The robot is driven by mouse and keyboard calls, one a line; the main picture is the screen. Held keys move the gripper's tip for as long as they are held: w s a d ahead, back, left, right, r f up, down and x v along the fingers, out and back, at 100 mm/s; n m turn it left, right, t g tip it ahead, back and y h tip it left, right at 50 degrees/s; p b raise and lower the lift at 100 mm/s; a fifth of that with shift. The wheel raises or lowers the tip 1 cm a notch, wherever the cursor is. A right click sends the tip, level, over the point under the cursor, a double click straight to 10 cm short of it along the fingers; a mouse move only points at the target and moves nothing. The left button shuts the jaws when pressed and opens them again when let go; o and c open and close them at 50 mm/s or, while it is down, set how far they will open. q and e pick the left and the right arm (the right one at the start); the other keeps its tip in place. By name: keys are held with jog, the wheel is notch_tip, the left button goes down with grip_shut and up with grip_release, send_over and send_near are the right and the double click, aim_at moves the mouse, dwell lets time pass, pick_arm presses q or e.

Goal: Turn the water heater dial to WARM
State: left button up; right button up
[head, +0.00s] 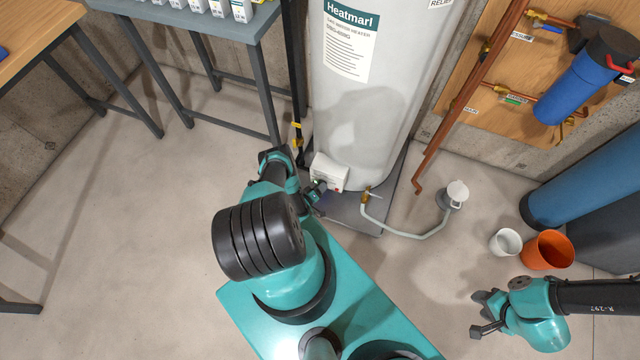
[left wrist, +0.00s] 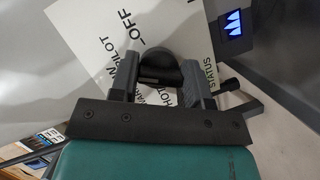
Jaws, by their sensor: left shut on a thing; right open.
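The water heater (head: 362,95) is a tall white cylinder standing in a grey pan. Its white control box (head: 328,172) is low on the front. In the left wrist view the box face (left wrist: 190,25) carries the words OFF, PILOT, HOT and STATUS; other lettering, including part of WARM, is partly covered. My left gripper (head: 316,190) is at the control box. In the left wrist view its fingers (left wrist: 155,75) are shut on the black round dial (left wrist: 157,68). The dial's pointer setting cannot be made out. My right gripper (head: 482,314) is open and empty over the floor at lower right.
A drain hose (head: 400,234) runs from the heater's valve to a floor drain (head: 455,194). A white bucket (head: 506,242) and an orange bucket (head: 548,250) stand at right. Copper pipes (head: 455,110) and a blue filter (head: 575,90) are on the wall. The left floor is clear.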

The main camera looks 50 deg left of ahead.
pick_arm(q)
jog(key=n+t, duration=0.2)
jog(key=n, duration=0.2)
jog(key=shift+h, duration=0.3)
jog(key=shift+n, duration=0.3)
jog(key=o, duration=0.9)
jog(key=s, duration=0.5)
jog(key=s+d, duration=0.1)
jog(key=s, duration=1.1)
jog(key=shift+s+d+r, duration=0.2)
jog(key=shift+r, duration=0.05)
